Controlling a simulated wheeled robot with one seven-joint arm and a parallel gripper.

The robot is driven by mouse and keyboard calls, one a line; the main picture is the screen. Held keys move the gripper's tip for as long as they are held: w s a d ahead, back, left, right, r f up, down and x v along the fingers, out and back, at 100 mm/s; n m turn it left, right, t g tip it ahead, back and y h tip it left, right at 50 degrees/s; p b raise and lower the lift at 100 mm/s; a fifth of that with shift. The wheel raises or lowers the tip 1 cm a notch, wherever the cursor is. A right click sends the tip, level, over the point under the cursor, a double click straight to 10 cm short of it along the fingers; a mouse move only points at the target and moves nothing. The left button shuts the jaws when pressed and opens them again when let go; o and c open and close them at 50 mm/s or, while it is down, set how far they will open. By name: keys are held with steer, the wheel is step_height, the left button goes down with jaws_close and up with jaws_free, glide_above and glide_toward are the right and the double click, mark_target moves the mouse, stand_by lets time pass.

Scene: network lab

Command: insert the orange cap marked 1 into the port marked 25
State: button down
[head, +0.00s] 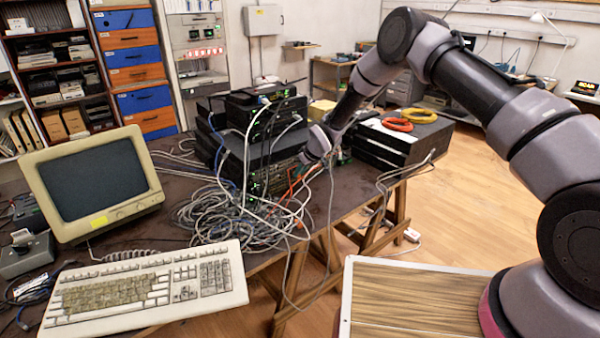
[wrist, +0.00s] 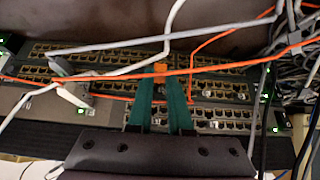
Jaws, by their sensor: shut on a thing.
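My gripper (wrist: 160,82) has dark green fingers, which are shut on a small orange cap (wrist: 160,69) at their tips in the wrist view. The cap is in front of a dark panel (wrist: 110,60) with several rows of ports. I cannot tell whether the cap touches a port. The numbers on the cap and ports are too small to read, so port 25 cannot be picked out. In the head view my gripper reaches the front of the stacked network gear (head: 262,183), and its fingertips are hard to make out among the cables.
White, grey and orange cables (wrist: 225,70) cross in front of the ports, one orange cable close to the fingertips. A tangle of grey cables (head: 220,215) lies on the table. A keyboard (head: 150,287) and a monitor (head: 95,182) stand left. Black boxes (head: 395,150) sit right.

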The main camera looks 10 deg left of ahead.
steer(key=shift+w+a, duration=0.2)
steer(key=shift+a, duration=0.05)
steer(key=c, duration=0.8)
jaws_free()
steer(key=shift+o, duration=0.2)
